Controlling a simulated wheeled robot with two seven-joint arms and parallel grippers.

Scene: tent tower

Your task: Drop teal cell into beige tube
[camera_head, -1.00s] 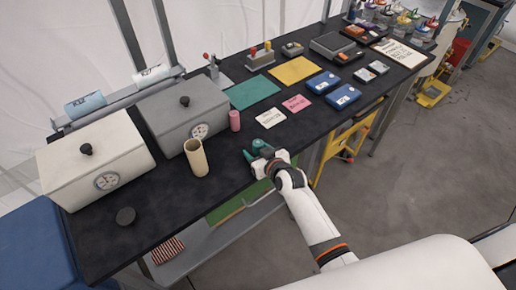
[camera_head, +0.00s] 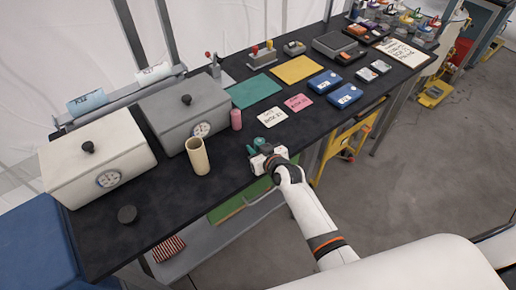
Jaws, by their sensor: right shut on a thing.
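The beige tube (camera_head: 198,156) stands upright and open at the top on the black table, in front of the grey box. My right gripper (camera_head: 256,146) is to the right of the tube, near the table's front edge, clearly apart from it. It is shut on the teal cell (camera_head: 260,141), which shows only as a small teal shape at the fingers, partly hidden by them. Its exact tilt and its height above the table are hard to tell. My left gripper is out of view.
A pink cylinder (camera_head: 236,119) stands behind and right of the tube. The grey box (camera_head: 188,112) and white box (camera_head: 98,158) with dials stand behind and left. Cards (camera_head: 271,117) lie right. The table between gripper and tube is clear.

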